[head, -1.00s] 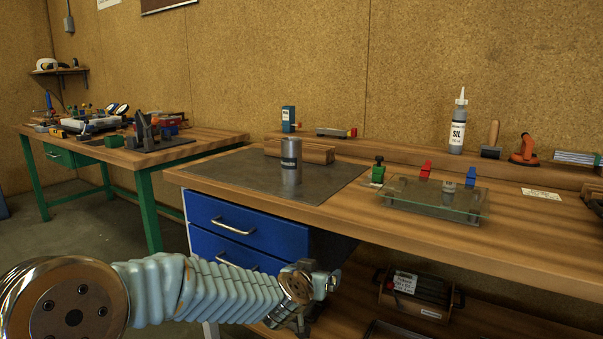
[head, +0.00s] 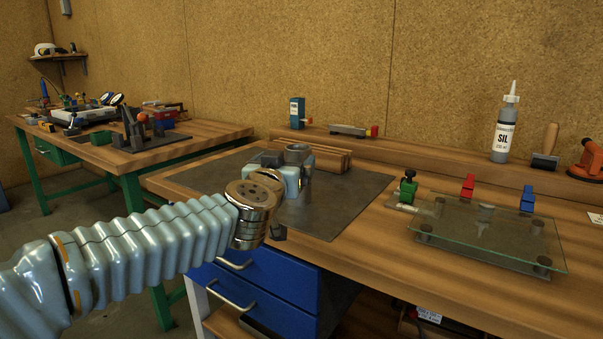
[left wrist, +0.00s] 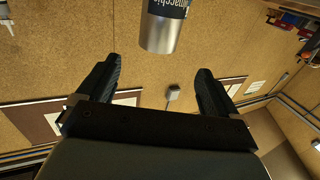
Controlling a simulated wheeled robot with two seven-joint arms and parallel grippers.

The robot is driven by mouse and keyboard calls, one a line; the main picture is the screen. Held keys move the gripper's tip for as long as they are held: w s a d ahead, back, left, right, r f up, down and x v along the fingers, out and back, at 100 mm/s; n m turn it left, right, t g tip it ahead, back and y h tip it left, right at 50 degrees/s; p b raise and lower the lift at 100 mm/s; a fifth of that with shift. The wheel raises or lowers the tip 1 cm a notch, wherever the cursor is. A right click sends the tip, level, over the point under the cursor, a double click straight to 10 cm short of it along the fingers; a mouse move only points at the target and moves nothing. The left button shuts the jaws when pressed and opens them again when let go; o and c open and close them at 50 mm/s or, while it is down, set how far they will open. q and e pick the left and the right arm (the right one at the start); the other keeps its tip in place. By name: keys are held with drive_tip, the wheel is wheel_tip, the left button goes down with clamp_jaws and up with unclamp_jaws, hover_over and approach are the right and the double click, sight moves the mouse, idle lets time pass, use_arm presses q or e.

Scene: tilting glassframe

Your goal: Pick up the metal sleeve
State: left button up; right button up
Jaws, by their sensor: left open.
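The metal sleeve (head: 298,150) stands upright on the dark mat of the workbench, mostly hidden behind my left arm in the head view. Only its upper end shows there. In the left wrist view the shiny sleeve (left wrist: 162,32) with its dark label appears at the top, just beyond the fingertips and roughly centred across the gap. My left gripper (left wrist: 159,66) is open, its two black fingers apart with nothing between them. In the head view the left gripper (head: 282,168) is close to the sleeve and partly hides it; contact cannot be told. My right gripper is not in view.
A wooden block (head: 333,158) lies behind the sleeve on the dark mat (head: 355,203). To the right are a glass plate (head: 480,238) with red and blue clamps and a green clamp (head: 408,187).

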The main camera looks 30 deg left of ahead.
use_arm(q)
approach(301, 146)
drive_tip(key=x, duration=0.4)
drive_tip(key=shift+s+a, duration=0.1)
drive_tip(key=shift+a, duration=0.1)
drive_tip(key=x, duration=0.5)
drive_tip(key=shift+d+f+b, duration=0.1)
drive_tip(key=shift+b, duration=0.25)
drive_tip(key=shift+c, duration=0.2)
drive_tip(key=c, duration=1.4)
